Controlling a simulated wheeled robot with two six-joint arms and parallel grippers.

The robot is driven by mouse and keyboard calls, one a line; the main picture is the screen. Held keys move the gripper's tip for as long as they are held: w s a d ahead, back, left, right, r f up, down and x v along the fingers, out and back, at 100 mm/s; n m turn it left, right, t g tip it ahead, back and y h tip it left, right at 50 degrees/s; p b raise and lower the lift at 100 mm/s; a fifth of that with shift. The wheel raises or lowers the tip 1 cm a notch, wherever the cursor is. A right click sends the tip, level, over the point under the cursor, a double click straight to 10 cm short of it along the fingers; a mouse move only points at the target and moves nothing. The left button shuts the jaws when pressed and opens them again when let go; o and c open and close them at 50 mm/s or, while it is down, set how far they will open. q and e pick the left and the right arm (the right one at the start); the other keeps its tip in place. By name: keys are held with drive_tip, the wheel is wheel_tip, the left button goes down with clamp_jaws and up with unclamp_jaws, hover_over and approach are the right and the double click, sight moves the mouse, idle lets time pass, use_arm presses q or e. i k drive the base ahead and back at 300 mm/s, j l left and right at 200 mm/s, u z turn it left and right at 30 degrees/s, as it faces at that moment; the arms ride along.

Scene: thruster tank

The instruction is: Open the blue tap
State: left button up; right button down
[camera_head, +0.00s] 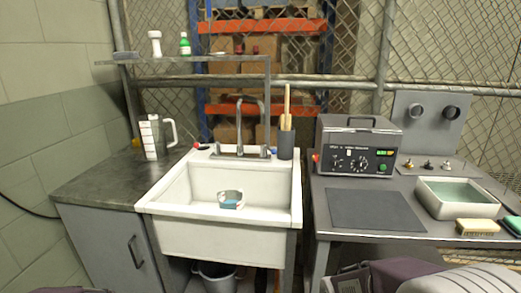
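A grey metal faucet (240,128) with a curved spout stands at the back of the white sink (165,207). Short handles flank the spout, one on the left (217,150) and one on the right (265,151). At this size I cannot tell which handle is blue, or whether either is turned. A small red and dark blue item (201,147) lies left of the faucet. A clear cup with blue in it (231,199) is in the basin. Neither of my grippers shows; parts of my arms enter at the bottom edge.
A dark holder with wooden-handled tools (286,145) stands right of the faucet. A shelf (190,59) spans above. A grey control box (357,147) and white tray (457,208) occupy the right bench.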

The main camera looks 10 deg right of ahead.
sight(264, 145)
drive_tip(key=i+j+u, duration=0.55)
drive_tip(key=i, duration=0.25)
